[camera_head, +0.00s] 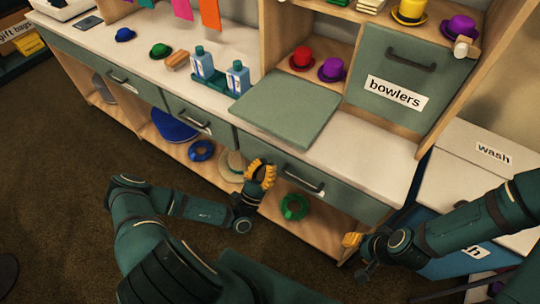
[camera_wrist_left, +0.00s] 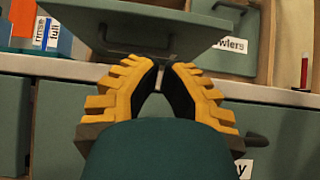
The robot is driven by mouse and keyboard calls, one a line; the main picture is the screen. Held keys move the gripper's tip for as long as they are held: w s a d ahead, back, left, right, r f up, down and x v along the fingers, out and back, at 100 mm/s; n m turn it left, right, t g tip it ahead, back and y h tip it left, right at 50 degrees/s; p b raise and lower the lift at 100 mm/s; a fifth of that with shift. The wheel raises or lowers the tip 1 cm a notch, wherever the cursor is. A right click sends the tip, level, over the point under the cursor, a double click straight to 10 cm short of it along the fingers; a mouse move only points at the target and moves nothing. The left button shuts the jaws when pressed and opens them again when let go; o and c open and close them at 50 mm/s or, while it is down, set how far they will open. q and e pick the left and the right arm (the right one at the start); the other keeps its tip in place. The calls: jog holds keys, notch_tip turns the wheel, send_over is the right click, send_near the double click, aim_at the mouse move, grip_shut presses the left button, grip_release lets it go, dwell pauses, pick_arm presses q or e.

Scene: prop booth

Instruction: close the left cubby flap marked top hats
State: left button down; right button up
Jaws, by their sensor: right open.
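The left cubby flap (camera_head: 285,108) is a grey-green panel, swung down and out over the counter, so its cubby is open. A red hat (camera_head: 301,58) and a purple hat (camera_head: 332,69) sit in that cubby. No top hats label shows. In the left wrist view the flap's handled face (camera_wrist_left: 200,32) is ahead of the fingertips. My left gripper (camera_head: 262,172) is in front of the drawers, below and apart from the flap; in the left wrist view its yellow fingers (camera_wrist_left: 165,68) have an empty gap between them. My right gripper (camera_head: 353,240) is open, low at the right.
The right flap marked bowlers (camera_head: 408,70) stands shut. The white counter (camera_head: 350,150) is clear right of the left flap. Blue bottles in a tray (camera_head: 222,83) stand left of it. A drawer handle (camera_head: 302,181) juts out near my left gripper. A wash bin (camera_head: 490,150) stands right.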

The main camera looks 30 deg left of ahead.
pick_arm(q)
jog(key=shift+h, duration=0.3)
jog(key=x, duration=0.8)
jog(key=shift+w+d+r+b, duration=0.1)
jog(key=shift+w+r+b, duration=0.1)
jog(key=shift+r+b, duration=0.1)
